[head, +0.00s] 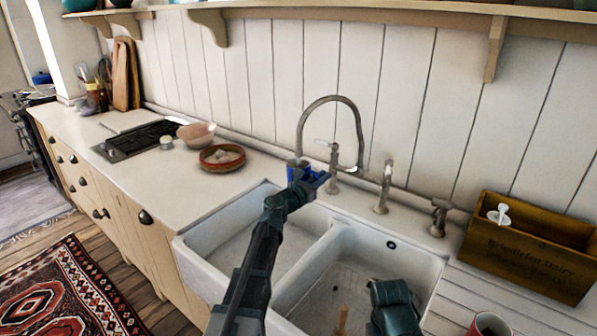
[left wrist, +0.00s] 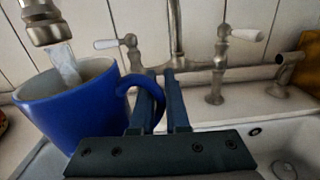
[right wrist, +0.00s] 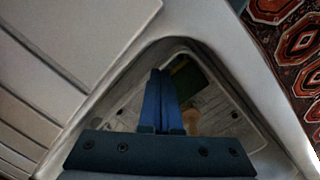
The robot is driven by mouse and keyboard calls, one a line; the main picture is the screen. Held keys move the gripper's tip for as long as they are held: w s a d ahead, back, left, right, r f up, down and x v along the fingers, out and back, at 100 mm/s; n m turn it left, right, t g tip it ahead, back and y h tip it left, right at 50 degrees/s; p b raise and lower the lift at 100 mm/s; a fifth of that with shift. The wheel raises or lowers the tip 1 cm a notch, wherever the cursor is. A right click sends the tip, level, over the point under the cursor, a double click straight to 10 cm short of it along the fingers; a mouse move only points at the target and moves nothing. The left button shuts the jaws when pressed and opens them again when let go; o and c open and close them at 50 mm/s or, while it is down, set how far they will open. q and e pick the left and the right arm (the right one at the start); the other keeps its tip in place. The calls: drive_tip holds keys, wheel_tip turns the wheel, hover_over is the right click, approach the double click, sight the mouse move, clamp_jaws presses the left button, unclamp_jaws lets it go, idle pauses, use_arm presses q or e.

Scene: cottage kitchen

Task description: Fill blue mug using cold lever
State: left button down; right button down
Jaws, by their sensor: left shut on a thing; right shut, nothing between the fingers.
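The blue mug (left wrist: 65,110) is upright under the spout (left wrist: 45,28), and a stream of water (left wrist: 66,64) runs from the spout into it. The water level is hidden by the rim. My left gripper (left wrist: 160,85) is shut on the mug's handle. In the head view the mug (head: 293,168) is mostly hidden by my left gripper (head: 318,180). The tap has a left white-tipped lever (left wrist: 106,44) and a right one (left wrist: 247,35); no marking shows which is cold. My right gripper (right wrist: 160,80) is shut and empty above the right basin.
The white double sink (head: 437,262) has two basins. A wooden-handled thing (head: 341,320) is in the right basin. A brown bowl (head: 222,166) and a pink bowl (head: 197,134) stand left of the sink.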

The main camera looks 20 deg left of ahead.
use_arm(q)
drive_tip(key=s+d, duration=0.3)
drive_tip(key=s, duration=0.3)
wheel_tip(320, 180, up, 6)
drive_tip(key=p, duration=0.6)
drive_tip(key=shift+s, duration=0.2)
drive_tip(key=shift+a+r, duration=0.1)
